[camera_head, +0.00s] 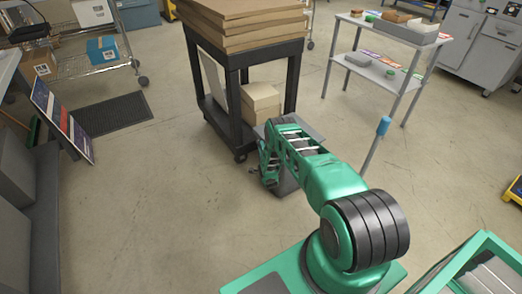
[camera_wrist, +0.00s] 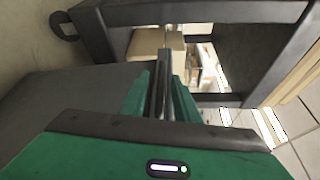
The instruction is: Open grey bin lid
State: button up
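The grey bin (camera_head: 287,184) stands on the floor at the centre of the head view, beside the black cart, partly hidden behind my arm. Its flat grey lid (camera_head: 315,131) shows just past my arm; I cannot tell for sure whether it is raised. In the wrist view a broad dark grey surface, likely the lid (camera_wrist: 65,105), lies left of my fingers. My gripper (camera_wrist: 162,82) has its two fingers close together, with nothing clearly seen between them. In the head view my gripper (camera_head: 268,170) is low at the bin's left side. Contact with the lid cannot be made out.
The black cart (camera_head: 240,100) with stacked cardboard stands right behind the bin, a box (camera_head: 262,102) on its lower shelf. A grey shelf table (camera_head: 385,75) is at back right. A leaning sign (camera_head: 62,122) and dark mat (camera_head: 112,113) are at left. Floor at front left is clear.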

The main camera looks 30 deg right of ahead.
jog(key=shift+w, duration=0.1)
jog(key=shift+c, duration=0.3)
grip_shut()
